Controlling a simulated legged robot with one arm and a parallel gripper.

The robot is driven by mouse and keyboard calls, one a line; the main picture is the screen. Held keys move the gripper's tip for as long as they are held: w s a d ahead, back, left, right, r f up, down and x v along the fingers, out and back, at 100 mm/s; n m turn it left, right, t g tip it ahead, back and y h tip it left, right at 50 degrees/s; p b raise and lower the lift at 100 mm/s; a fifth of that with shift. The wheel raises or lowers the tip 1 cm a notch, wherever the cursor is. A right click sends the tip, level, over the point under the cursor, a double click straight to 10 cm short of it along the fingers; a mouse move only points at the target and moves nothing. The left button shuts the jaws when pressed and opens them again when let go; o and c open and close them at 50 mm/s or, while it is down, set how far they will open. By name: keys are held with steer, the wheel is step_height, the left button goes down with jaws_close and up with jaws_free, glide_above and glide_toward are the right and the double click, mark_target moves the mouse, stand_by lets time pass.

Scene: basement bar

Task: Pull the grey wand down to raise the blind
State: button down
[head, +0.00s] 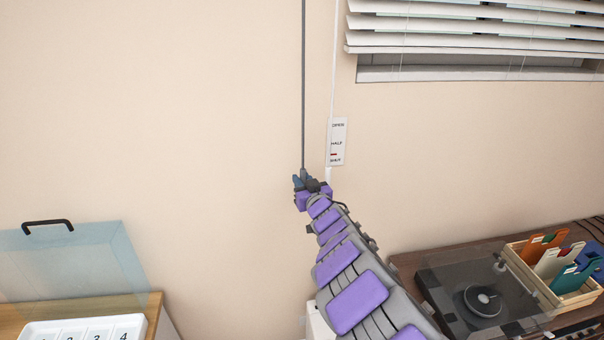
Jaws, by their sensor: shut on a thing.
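The grey wand (303,85) hangs as a thin straight line from the top edge of the head view. My gripper (301,179) is shut on its lower end, and the jaws hide the part they hold. The white blind (470,28) shows at the upper right, with its lowest slats above the window sill. A white label (337,143) with OPEN, HALF and a lower word is on the wall to the right of the wand. A red mark lies between HALF and the lowest word.
A thin white cord (334,60) runs beside the label. At lower left, a clear lidded box (75,255) and a numbered white tray (85,328) sit on a wooden top. At lower right are a turntable (482,300) and a wooden crate (570,300) of records.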

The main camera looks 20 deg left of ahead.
step_height(320, 180, down, 22)
steer(key=b, duration=0.5)
steer(key=shift+s, duration=0.1)
steer(key=c, duration=1.1)
jaws_free()
steer(key=shift+r, duration=0.1)
steer(key=p+v, duration=0.3)
steer(key=v, duration=1.4)
steer(key=shift+d, duration=0.1)
